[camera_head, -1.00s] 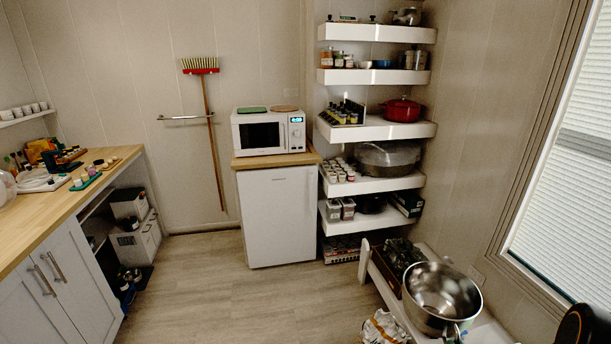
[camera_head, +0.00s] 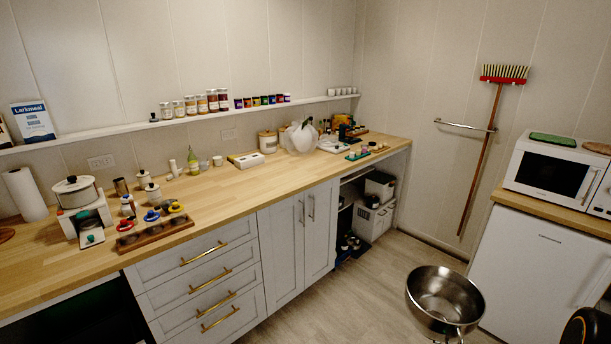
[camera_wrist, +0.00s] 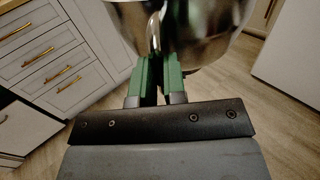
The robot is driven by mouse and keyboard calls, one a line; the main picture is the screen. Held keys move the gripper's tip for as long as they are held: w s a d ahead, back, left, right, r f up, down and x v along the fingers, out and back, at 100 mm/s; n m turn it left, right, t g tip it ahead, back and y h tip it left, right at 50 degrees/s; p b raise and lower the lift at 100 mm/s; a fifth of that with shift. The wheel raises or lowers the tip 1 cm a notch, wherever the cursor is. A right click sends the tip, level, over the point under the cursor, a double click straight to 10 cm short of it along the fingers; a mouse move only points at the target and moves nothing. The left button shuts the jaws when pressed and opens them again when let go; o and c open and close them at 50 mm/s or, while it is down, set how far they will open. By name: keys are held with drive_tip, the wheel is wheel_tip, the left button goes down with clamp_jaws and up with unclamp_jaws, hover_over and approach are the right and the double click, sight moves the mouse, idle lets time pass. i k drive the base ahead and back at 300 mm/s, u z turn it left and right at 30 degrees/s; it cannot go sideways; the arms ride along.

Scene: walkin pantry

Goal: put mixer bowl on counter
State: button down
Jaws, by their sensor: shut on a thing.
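The mixer bowl (camera_head: 444,298) is shiny steel and sits at the lower right of the head view, above the floor, with its opening facing up. In the wrist view the bowl (camera_wrist: 205,28) fills the top middle. My gripper (camera_wrist: 158,68) has green fingers, shut on the near side of the bowl; the exact contact is partly hidden. The wooden counter (camera_head: 225,187) runs along the wall at the left and middle of the head view. The bowl is apart from the counter, to the right of its cabinet fronts.
The counter holds a scale with a pot (camera_head: 78,192), a wooden tray (camera_head: 155,233), a white box (camera_head: 246,159) and a clear bag (camera_head: 299,138). Bare wood shows along the front middle. A white fridge (camera_head: 536,278) with a microwave (camera_head: 556,170) stands at the right.

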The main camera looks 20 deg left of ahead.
sight(270, 174)
drive_tip(key=u, duration=0.9)
drive_tip(key=i, duration=0.95)
drive_tip(key=u, duration=0.7)
